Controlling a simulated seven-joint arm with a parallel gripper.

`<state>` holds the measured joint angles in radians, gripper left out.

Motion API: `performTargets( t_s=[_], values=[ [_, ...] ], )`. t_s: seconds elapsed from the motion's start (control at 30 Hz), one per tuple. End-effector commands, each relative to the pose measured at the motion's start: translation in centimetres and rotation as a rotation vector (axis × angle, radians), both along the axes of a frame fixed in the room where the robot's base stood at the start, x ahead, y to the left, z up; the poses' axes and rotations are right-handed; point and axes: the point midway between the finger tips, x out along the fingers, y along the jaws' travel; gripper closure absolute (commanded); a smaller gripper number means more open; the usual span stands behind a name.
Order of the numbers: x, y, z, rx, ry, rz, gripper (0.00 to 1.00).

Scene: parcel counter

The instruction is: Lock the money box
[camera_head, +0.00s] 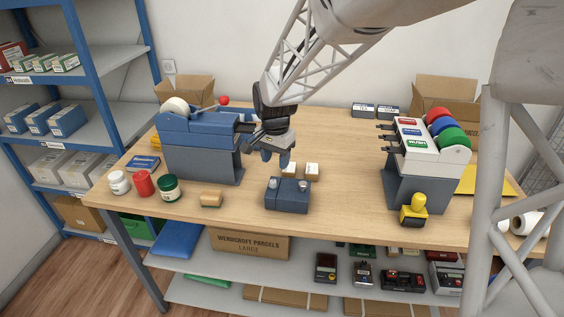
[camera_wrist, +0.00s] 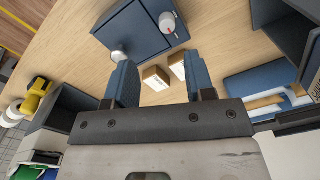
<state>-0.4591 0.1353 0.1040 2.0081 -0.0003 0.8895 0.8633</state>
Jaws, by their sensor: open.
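The money box (camera_head: 288,197) is a small dark blue box on the counter, near its front middle. Two round pale metal fittings stand on its top. In the wrist view the box (camera_wrist: 134,32) lies at the top, with one fitting (camera_wrist: 119,57) near a corner and another (camera_wrist: 168,22), bearing a red mark, at its right. Which one is the lock I cannot tell. My gripper (camera_head: 276,156) is above the counter, behind and slightly left of the box, apart from it. In the wrist view its blue fingers (camera_wrist: 160,80) are spread with nothing held between them.
Two small cream blocks (camera_head: 301,169) sit just behind the box. A blue tape dispenser (camera_head: 200,146) stands left and a roll dispenser (camera_head: 421,160) right. Counter right of the box is clear.

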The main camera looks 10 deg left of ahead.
Motion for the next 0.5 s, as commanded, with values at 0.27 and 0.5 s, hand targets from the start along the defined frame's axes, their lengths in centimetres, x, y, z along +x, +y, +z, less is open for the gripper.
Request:
performTargets(
  t_s=[0.27, 0.5],
  values=[
    [0.42, 1.0, -0.66, -0.002, 0.004, -0.01, 0.51],
    [0.4, 0.96, -0.66, -0.002, 0.004, -0.009, 0.51]
  ],
)
